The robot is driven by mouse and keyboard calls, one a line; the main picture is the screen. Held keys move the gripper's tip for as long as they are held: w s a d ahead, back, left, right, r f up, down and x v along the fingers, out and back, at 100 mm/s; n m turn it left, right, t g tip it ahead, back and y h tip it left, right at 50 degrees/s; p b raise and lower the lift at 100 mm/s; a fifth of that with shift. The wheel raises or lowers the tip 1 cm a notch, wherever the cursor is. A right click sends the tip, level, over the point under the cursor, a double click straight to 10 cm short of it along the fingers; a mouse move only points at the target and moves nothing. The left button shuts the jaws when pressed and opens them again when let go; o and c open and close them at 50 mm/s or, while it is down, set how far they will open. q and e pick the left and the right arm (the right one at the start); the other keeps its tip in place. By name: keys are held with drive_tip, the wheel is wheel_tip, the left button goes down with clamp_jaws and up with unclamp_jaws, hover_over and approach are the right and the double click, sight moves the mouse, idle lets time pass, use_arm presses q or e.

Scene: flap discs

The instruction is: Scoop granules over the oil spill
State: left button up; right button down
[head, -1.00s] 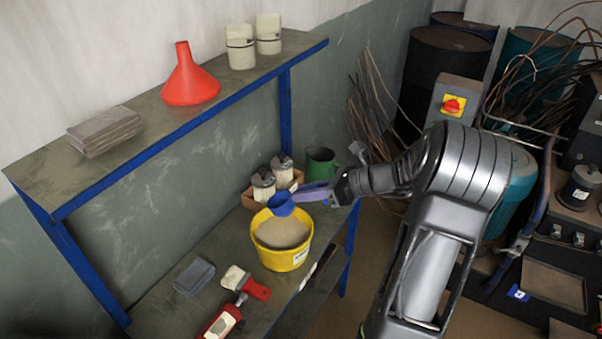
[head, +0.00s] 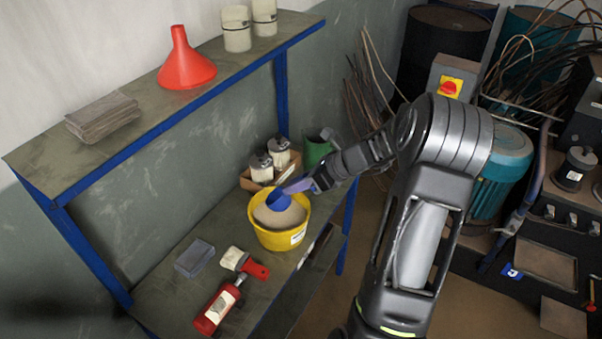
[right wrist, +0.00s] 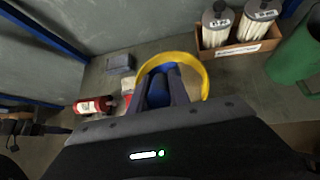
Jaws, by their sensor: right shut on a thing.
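A yellow bucket (head: 282,237) full of tan granules (head: 268,215) stands on the lower shelf. My right gripper (head: 310,185) is shut on the handle of a blue scoop (head: 279,200). The scoop's cup is at the bucket's mouth, over the granules; I cannot tell how deep it sits in them. In the right wrist view the gripper fingers (right wrist: 163,88) point down at the blue scoop (right wrist: 158,92) inside the bucket's yellow rim (right wrist: 204,78). No oil spill shows in these frames.
Behind the bucket a cardboard box (head: 257,178) holds two canisters, beside a green jug (head: 318,152). A red funnel (head: 184,68) stands on the upper shelf.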

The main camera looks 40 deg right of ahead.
sight(290, 198)
drive_tip(key=shift+w+a+f+g+p, duration=0.3)
drive_tip(key=shift+w+f+p, duration=0.05)
drive_tip(key=shift+f+p, duration=0.15)
drive_tip(key=shift+h, duration=0.3)
drive_tip(key=f+b, duration=0.1)
drive_tip(key=f, duration=0.1)
drive_tip(key=w+f+b, duration=0.1)
drive_tip(key=f, duration=0.1)
drive_tip(key=f+b, duration=0.2)
drive_tip(key=shift+w+a, duration=0.2)
drive_tip(key=shift+a, duration=0.1)
drive_tip(key=shift+w+a+f+b, duration=0.1)
drive_tip(key=shift+w+f+b, duration=0.1)
drive_tip(key=shift+f, duration=0.15)
drive_tip(key=shift+w+a+f+b, duration=0.1)
drive_tip(key=shift+f+b, duration=0.1)
drive_tip(key=shift+f, duration=0.1)
drive_tip(key=shift+d+r+b, duration=0.1)
drive_tip(key=shift+r+b, duration=0.3)
drive_tip(key=shift+r, duration=0.1)
wheel_tip(290, 198, up, 5)
drive_tip(key=shift+r+t+y+b, duration=0.2)
drive_tip(key=shift+t+y+b, duration=0.5)
drive_tip(key=shift+t+b, duration=0.35)
drive_tip(key=shift+r+t, duration=0.35)
drive_tip(key=shift+r, duration=0.2)
